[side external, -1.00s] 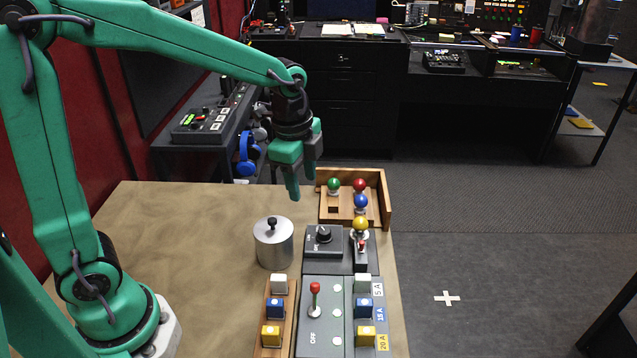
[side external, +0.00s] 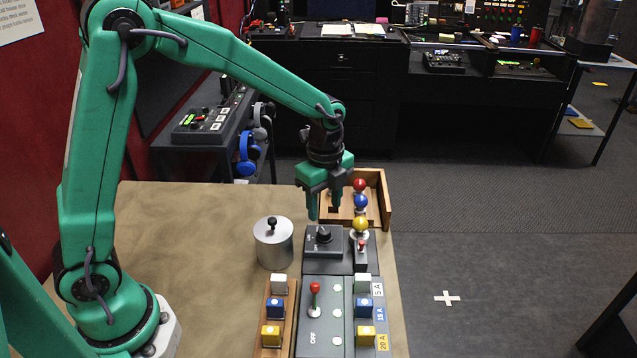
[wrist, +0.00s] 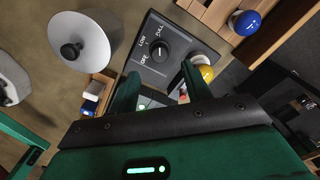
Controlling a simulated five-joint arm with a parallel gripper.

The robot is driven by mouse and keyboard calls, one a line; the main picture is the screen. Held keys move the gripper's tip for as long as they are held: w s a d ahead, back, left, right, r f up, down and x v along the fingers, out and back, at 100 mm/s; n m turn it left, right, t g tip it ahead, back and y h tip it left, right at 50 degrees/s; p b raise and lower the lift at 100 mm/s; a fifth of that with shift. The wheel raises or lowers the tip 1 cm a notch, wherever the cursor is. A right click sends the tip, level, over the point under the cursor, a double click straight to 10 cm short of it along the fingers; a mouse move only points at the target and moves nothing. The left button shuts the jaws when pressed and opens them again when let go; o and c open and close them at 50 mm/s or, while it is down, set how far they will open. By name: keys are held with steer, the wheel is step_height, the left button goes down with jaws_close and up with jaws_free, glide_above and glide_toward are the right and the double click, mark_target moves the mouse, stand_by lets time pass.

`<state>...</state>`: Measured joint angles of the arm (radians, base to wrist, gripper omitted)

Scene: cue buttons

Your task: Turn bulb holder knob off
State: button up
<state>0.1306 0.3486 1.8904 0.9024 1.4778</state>
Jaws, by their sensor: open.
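The black knob (side external: 323,234) sits on a dark grey box (side external: 318,252) at the right side of the table. In the wrist view the knob (wrist: 159,52) shows with OFF, LOW and FULL printed around it; its white mark seems to lie near LOW, but I cannot tell exactly. A yellow bulb (side external: 360,224) stands in the holder just right of the box; it also shows in the wrist view (wrist: 205,73). My gripper (side external: 325,214) is open and empty, pointing down above and slightly behind the knob. In the wrist view its two fingers (wrist: 160,88) lie below the knob, apart from it.
A wooden tray (side external: 384,190) with red and blue bulbs stands behind. A silver canister (side external: 273,245) is left of the box. In front are a red-tipped lever (side external: 315,290) on a grey panel and a wooden rack of coloured blocks (side external: 274,310). The table's left part is clear.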

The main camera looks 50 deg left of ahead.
mark_target(324, 230)
steer(key=shift+f, duration=3.3)
steer(key=c, duration=1)
